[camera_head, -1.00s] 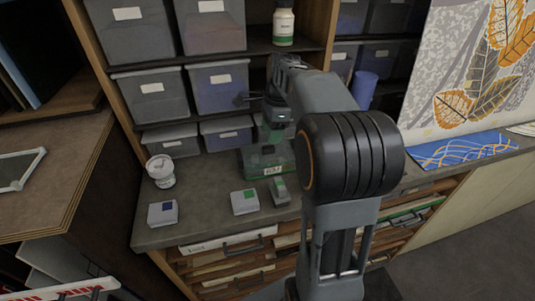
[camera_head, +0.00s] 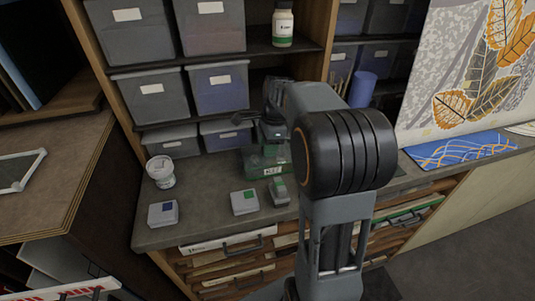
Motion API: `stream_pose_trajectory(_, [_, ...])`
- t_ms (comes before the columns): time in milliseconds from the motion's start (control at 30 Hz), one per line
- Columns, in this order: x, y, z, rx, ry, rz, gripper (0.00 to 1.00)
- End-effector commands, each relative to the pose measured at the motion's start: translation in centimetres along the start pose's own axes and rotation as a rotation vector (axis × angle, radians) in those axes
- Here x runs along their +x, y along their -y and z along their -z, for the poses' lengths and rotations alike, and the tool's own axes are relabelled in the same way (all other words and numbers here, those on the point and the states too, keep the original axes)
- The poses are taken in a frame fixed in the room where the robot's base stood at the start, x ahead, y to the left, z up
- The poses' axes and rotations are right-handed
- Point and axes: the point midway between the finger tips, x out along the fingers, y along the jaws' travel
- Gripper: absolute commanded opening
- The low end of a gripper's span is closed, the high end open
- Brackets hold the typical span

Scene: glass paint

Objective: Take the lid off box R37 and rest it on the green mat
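A green see-through box (camera_head: 256,165) stands on the grey counter below the shelves. Its front has a white label (camera_head: 273,170) that is too small to read surely, so I cannot confirm it is R37. A dark lid or handle part shows on its top, partly hidden by my arm. My gripper (camera_head: 271,136) points down just above the box top. Its fingertips are too small and dark to tell whether they are open or touching the lid. I cannot make out a green mat; my arm covers part of the counter.
Small pale boxes with a blue square (camera_head: 162,214) and a green square (camera_head: 244,202) stand at the counter's front. A grey-green object (camera_head: 279,191) stands before the green box. A white tub (camera_head: 160,171) is at left. Shelf bins (camera_head: 170,138) are close behind. A blue patterned sheet (camera_head: 460,150) lies right.

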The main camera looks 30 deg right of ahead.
Motion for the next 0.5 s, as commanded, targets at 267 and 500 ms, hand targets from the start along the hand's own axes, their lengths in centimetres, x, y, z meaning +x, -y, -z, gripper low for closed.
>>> stream_pose_trajectory(267, [-0.02,0.00,0.01,0.000,0.000,0.000,0.07])
stream_pose_trajectory(500, [-0.04,0.00,0.01,0.000,0.000,0.000,0.00])
